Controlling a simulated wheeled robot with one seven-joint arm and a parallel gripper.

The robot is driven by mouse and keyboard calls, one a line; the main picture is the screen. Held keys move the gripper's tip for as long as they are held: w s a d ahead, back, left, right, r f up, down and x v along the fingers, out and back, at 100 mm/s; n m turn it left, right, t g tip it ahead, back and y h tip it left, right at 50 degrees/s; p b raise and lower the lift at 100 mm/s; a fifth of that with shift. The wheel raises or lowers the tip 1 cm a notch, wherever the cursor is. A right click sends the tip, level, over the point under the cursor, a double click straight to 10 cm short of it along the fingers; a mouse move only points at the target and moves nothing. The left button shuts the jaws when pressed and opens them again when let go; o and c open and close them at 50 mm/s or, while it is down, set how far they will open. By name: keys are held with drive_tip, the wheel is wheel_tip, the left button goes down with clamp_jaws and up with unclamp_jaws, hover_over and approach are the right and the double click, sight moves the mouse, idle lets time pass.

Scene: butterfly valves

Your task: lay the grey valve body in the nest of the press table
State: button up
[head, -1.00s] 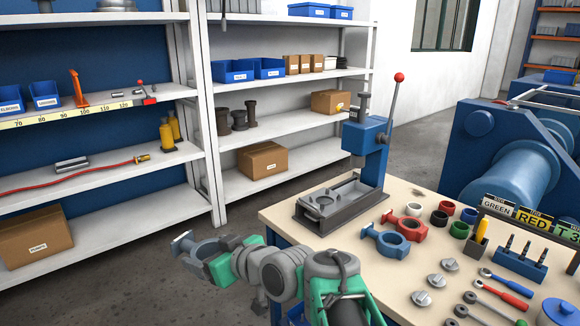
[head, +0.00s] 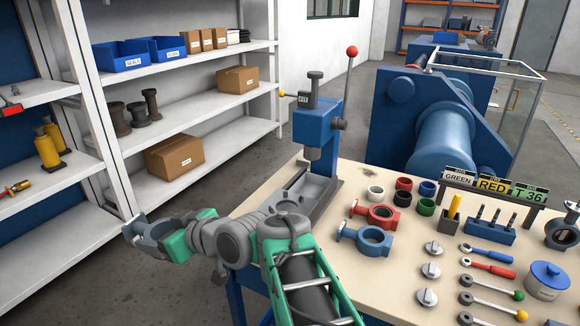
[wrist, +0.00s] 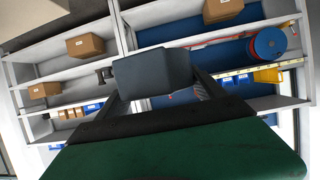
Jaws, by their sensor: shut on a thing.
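My gripper (head: 168,238) is shut on the grey valve body (head: 147,236) and holds it out over the floor, left of the press table. In the wrist view the grey valve body (wrist: 152,72) shows as a dark grey block between the two fingers. The blue press (head: 322,125) stands at the table's far left corner. Its grey nest (head: 313,187) lies under the press head, partly hidden behind my arm. The press lever with a red ball points up.
A red valve body (head: 378,215) and a blue valve body (head: 366,240) lie on the table (head: 400,290), right of the nest. Several coloured rings lie behind them. White shelves (head: 190,100) with boxes and bins stand behind my gripper.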

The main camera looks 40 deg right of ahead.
drive_tip(key=w+d+r+m+h+p, duration=0.1)
drive_tip(key=w+d+p, duration=0.15)
drive_tip(key=d, duration=0.75)
drive_tip(key=w+d+r+p, duration=0.1)
drive_tip(key=w+d+p, duration=0.15)
drive_tip(key=d, duration=0.65)
drive_tip(key=s+d+f+p, duration=0.1)
drive_tip(key=s+d+f, duration=0.1)
drive_tip(key=d, duration=0.6)
drive_tip(key=s+d+f+p, duration=0.1)
drive_tip(key=d, duration=0.7)
drive_tip(key=shift+t+h, duration=0.3)
drive_tip(key=shift+d+f+b, duration=0.15)
drive_tip(key=shift+f+b, duration=0.9)
drive_tip(key=shift+f, duration=0.8)
drive_tip(key=shift+d+f+b, duration=0.1)
drive_tip(key=shift+f+b, duration=0.95)
drive_tip(key=shift+f, duration=0.8)
drive_tip(key=shift+s+f, duration=0.15)
drive_tip(key=shift+f, duration=0.05)
drive_tip(key=o, duration=2)
drive_tip(key=shift+o, duration=0.3)
